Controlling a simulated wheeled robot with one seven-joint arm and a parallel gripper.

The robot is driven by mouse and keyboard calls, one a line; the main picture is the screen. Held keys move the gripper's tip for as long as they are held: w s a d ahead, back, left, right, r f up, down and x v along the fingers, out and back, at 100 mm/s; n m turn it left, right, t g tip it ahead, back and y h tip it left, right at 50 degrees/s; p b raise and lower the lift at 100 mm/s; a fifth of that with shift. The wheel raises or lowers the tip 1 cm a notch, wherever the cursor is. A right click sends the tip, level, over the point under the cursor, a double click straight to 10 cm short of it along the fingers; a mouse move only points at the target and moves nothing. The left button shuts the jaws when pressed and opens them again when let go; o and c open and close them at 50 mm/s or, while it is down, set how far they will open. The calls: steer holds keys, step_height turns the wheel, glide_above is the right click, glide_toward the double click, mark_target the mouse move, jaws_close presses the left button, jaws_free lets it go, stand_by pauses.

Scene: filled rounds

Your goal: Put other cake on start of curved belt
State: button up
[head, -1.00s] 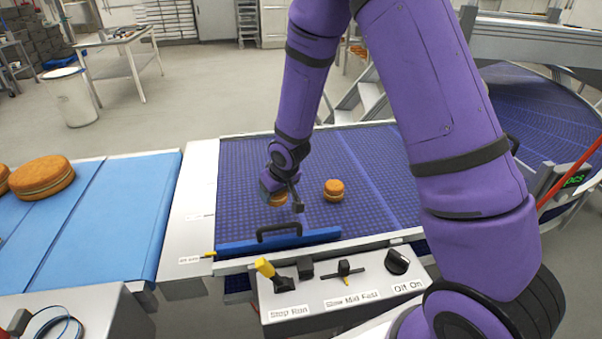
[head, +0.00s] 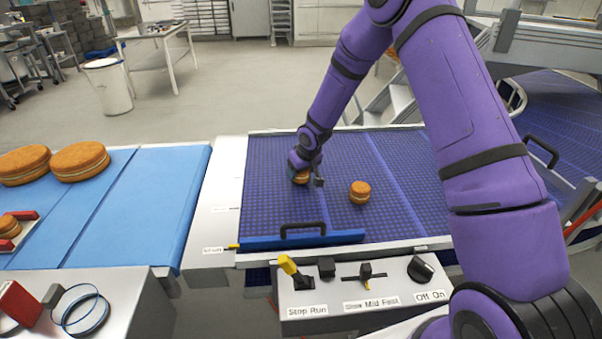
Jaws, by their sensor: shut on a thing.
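My gripper (head: 306,171) is shut on a small filled cake (head: 300,179), which the fingers partly hide. It is low over the left part of the dark blue curved belt's start (head: 275,205); I cannot tell whether the cake touches the belt. Another small filled cake (head: 360,190) stands upright on the same belt, a little to the right of my gripper and apart from it.
A light blue belt (head: 160,200) at left bears two large cakes (head: 80,160) and a small cake (head: 8,227) beside red pieces. A blue bar with a black handle (head: 303,228) crosses the belt's near edge. A control panel (head: 350,297) with a yellow lever (head: 289,266) stands in front.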

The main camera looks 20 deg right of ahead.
steer(key=shift+f, duration=0.5)
steer(key=shift+f, duration=0.1)
steer(key=o, duration=0.7)
